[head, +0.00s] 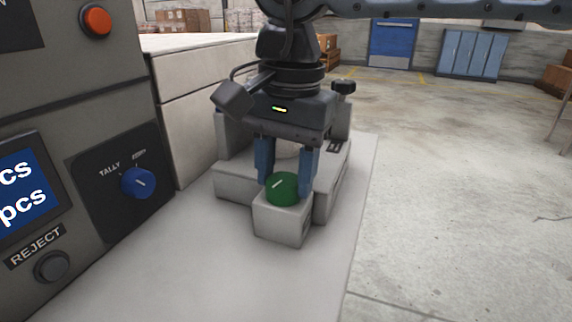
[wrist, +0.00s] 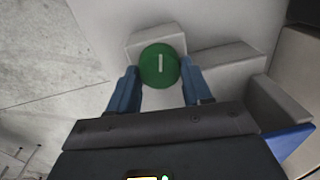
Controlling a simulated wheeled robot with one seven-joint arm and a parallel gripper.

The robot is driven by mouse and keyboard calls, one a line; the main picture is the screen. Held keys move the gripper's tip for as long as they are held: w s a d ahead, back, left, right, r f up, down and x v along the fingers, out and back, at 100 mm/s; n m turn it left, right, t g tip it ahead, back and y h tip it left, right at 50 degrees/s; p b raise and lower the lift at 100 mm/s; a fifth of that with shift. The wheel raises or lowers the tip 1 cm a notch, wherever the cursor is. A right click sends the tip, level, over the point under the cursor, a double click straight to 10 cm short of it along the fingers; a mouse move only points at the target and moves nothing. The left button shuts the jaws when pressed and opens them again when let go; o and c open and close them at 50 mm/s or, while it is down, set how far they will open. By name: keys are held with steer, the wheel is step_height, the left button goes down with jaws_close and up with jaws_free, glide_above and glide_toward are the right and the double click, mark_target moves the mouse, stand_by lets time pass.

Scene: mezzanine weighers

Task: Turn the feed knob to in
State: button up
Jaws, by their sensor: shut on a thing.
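A round green knob (head: 283,187) with a white pointer line sits on top of a small light-grey box at the front of a grey device. My gripper (head: 284,185) comes down from above with a blue finger on each side of the knob and is shut on it. In the wrist view the green knob (wrist: 159,65) lies between the two blue fingertips, and its white line runs straight up and down. No label such as "in" can be read around this knob. A blue knob (head: 138,182) marked TALLY is on the panel at the left.
The dark panel at the left also has an orange button (head: 96,20), a screen (head: 22,188) and a grey REJECT button (head: 52,266). The light counter (head: 215,270) is bare in front of the box. Open concrete floor (head: 455,190) lies to the right.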

mark_target(288, 178)
steer(key=shift+n, duration=1.1)
steer(key=o, duration=1)
steer(key=shift+o, duration=0.2)
steer(key=shift+r, duration=0.1)
steer(key=r, duration=0.3)
steer(key=r+p, duration=0.1)
steer(key=r, duration=0.3)
steer(key=shift+d+r, duration=0.2)
steer(key=shift+r, duration=0.1)
